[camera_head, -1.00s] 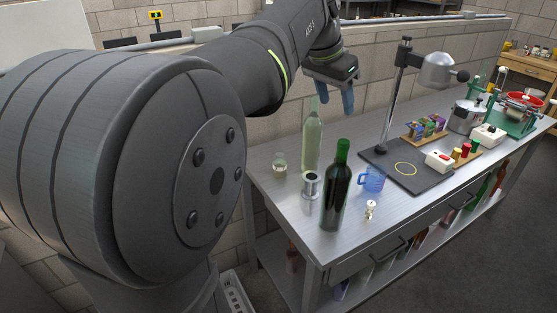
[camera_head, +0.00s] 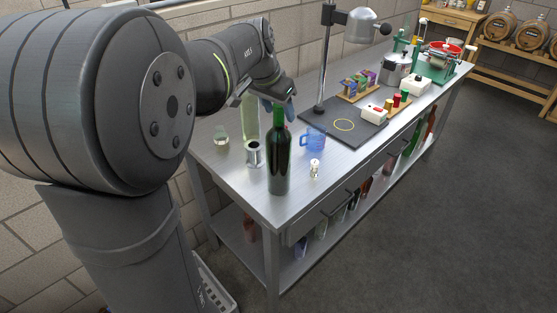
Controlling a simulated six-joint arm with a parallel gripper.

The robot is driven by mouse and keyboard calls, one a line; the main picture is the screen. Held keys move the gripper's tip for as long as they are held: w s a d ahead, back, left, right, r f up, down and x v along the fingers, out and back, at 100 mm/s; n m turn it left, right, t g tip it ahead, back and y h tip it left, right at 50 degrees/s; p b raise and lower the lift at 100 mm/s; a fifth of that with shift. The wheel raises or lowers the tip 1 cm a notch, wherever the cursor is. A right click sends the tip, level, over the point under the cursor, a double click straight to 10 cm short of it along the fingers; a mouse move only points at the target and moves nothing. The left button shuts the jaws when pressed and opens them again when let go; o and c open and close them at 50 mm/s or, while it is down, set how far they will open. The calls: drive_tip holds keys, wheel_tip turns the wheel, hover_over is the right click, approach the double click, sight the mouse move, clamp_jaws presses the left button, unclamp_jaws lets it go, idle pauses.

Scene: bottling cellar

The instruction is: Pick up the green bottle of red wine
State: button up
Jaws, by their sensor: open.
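The green bottle of red wine (camera_head: 279,160) stands upright near the front left corner of the steel table (camera_head: 232,176). It is dark, with a bright green top. My gripper (camera_head: 272,108) is behind the bottle's neck in this view, at about the height of its top. The gripper is open, though its fingers are partly hidden by the bottle and the wrist. I cannot tell how far apart gripper and bottle are. A pale clear-green bottle (camera_head: 250,118) stands behind and left of the wine bottle, partly covered by my arm.
Near the wine bottle are a metal cylinder (camera_head: 254,154), a small glass jar (camera_head: 221,136), a blue measuring cup (camera_head: 313,139) and a small pale corkscrew-like item (camera_head: 315,169). To the right, a lamp-like stand (camera_head: 322,60) rises from a dark board (camera_head: 361,136). The table's front right strip is clear.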

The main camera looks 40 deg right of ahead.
drive_tip(key=shift+x, duration=1.35)
drive_tip(key=shift+a, duration=0.1)
clamp_jaws()
drive_tip(key=shift+r, duration=0.1)
